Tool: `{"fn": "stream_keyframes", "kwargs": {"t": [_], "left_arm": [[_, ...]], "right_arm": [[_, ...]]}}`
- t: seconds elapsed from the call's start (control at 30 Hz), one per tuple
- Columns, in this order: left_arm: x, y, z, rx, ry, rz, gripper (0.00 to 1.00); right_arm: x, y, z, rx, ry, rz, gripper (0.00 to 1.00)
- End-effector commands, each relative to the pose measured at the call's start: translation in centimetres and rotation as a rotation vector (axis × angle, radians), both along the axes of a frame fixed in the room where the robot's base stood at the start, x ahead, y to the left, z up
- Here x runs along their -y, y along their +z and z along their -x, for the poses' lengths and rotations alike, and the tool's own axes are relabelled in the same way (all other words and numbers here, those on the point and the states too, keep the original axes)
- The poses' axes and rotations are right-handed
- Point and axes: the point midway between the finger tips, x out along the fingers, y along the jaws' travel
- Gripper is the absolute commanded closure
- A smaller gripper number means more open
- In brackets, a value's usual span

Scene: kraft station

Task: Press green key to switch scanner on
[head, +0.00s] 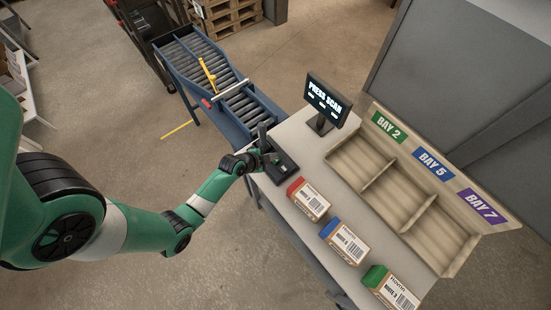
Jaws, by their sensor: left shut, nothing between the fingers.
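My left arm comes in from the left and its gripper (267,156) is shut and empty at the near left corner of the table. It is over or beside a dark, low device (284,172), which looks like the scanner or its key box. I cannot tell whether the fingertips touch it. The green key cannot be made out; the gripper may hide it. A small dark monitor (324,98) on a stand behind it reads "PRESS SCAN". My right gripper is not in view.
Cartons with red (309,200), blue (345,242) and green (390,287) ends stand along the table's front edge. A wooden three-bay rack (400,190) labelled BAY 2, BAY 5 and BAY 7 stands behind them. A blue-framed roller conveyor (215,80) adjoins the table's far left end.

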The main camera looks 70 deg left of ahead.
Motion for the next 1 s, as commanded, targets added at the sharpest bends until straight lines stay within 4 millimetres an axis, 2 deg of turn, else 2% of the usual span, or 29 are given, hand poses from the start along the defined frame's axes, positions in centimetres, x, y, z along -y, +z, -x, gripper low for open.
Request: {"fn": "stream_keyframes", "kwargs": {"t": [1.0], "left_arm": [[0.01,-1.00,0.02,-0.001,0.000,0.001,1.00]], "right_arm": [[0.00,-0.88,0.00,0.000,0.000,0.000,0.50]]}}
